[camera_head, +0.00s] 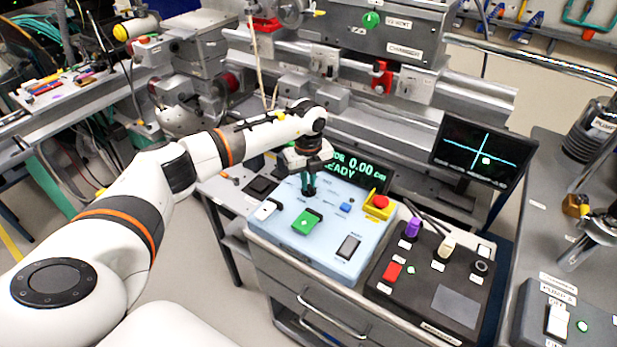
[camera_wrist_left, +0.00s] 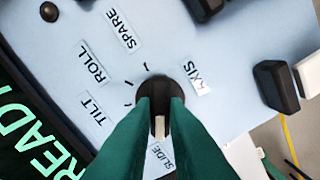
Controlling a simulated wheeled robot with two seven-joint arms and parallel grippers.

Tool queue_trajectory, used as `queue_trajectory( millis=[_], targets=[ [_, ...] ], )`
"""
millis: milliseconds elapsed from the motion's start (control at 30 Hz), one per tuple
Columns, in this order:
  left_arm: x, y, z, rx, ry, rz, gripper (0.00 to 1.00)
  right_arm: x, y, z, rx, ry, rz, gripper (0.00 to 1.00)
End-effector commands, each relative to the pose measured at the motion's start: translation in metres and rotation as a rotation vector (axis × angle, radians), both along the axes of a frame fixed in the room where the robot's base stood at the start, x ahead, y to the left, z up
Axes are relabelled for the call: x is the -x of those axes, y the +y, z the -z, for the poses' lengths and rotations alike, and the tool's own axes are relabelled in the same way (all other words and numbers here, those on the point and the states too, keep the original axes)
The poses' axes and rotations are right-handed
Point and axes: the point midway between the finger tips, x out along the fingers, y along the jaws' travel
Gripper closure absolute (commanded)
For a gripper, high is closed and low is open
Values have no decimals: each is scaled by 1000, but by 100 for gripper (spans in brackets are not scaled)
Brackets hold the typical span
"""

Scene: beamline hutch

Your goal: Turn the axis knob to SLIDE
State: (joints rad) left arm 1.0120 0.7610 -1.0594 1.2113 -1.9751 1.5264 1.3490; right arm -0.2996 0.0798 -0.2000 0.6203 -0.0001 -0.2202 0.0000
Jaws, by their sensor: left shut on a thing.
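The axis knob (camera_wrist_left: 157,86) is black and round with a pale pointer mark. It sits on the light blue control panel (camera_head: 336,262), beside the AXIS label (camera_wrist_left: 199,81). My left gripper (camera_head: 308,190) comes down on it from above, and its green fingers are shut on the knob in the left wrist view (camera_wrist_left: 160,106). The pale mark points down the picture toward the SLIDE label (camera_wrist_left: 161,156), which is partly covered by a finger. The labels TILT (camera_wrist_left: 92,109), ROLL (camera_wrist_left: 92,62) and SPARE (camera_wrist_left: 124,30) fan around the knob. In the head view the fingers mostly hide the knob.
A screen (camera_head: 352,167) behind the panel reads "DE 0.00 cm" and "READY", partly hidden by my wrist. A dark control box (camera_head: 455,300) stands to the right.

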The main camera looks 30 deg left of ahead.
Motion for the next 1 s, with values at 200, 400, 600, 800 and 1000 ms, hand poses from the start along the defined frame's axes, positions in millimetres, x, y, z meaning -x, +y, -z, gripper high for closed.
queue_trajectory(
  millis=[200,400,600,800,1000],
  targets=[
    [0,1,-1,-1,-3,-46,100,0,0,-2,0,0,0,100],
    [-1,1,-1,-1,-3,-54,100,0,0,-2,0,0,0,100],
    [-1,1,-1,-1,-3,-53,100,0,0,-2,0,0,0,100],
    [-1,1,-1,-1,-3,-52,65,0,0,-2,0,0,0,100],
    [0,0,0,0,-1,-51,65,0,0,-2,0,0,0,100]
  ],
)
